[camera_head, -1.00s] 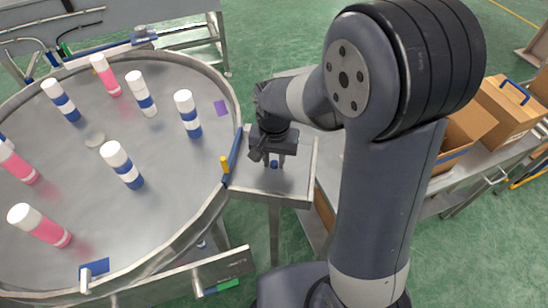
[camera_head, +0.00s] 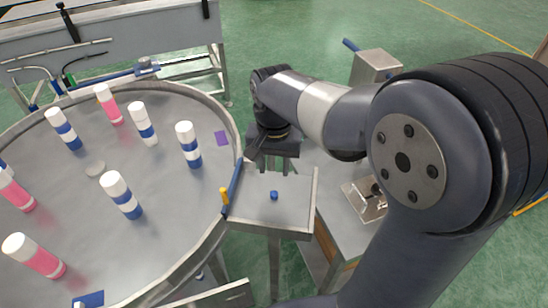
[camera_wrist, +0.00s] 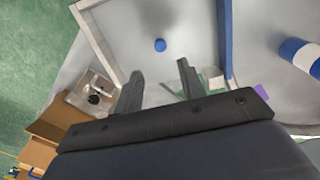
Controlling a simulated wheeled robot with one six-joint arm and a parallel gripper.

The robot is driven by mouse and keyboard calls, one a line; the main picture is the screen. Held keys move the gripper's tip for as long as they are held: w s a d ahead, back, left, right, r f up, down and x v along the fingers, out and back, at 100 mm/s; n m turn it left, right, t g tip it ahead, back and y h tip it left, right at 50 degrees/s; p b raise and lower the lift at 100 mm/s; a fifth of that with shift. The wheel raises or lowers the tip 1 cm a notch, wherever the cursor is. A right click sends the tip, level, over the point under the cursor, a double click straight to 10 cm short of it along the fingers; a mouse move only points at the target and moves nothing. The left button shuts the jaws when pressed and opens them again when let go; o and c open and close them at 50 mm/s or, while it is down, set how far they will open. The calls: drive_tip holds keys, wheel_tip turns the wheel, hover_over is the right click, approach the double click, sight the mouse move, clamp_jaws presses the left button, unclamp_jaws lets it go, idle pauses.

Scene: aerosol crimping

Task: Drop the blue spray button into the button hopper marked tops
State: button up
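The blue spray button (camera_head: 274,195) is a small blue piece on the small steel side table (camera_head: 253,212), which has a raised rim. In the wrist view the button (camera_wrist: 160,45) lies beyond the fingertips, roughly in line with the gap between them. My gripper (camera_head: 271,160) is at the far edge of that table, apart from the button. In the wrist view my gripper (camera_wrist: 161,70) has its two fingers spread with nothing between them. I cannot make out a hopper marked tops in either view.
The round steel turntable (camera_head: 85,245) with several blue-and-white and pink bottles (camera_head: 189,145) stands left of the side table. A bench with a metal fixture (camera_head: 366,199) and a steel box (camera_head: 376,66) is at right.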

drive_tip(key=shift+o, duration=0.3)
wheel_tip(320, 180, up, 2)
drive_tip(key=shift+o, duration=0.5)
drive_tip(key=shift+b, duration=0.4)
drive_tip(key=m+b, duration=0.3)
drive_tip(key=b, duration=0.1)
hover_over(274, 197)
drive_tip(key=f, duration=0.6)
drive_tip(key=shift+a+f, duration=0.2)
drive_tip(key=shift+a, duration=0.15)
drive_tip(key=shift+s+d+f+p, duration=0.1)
drive_tip(key=shift+d+f+p, duration=0.05)
drive_tip(key=shift+f, duration=1.2)
drive_tip(key=shift+d+f+p, duration=0.15)
drive_tip(key=shift+f, duration=1.2)
drive_tip(key=shift+c, duration=0.4)
clamp_jaws()
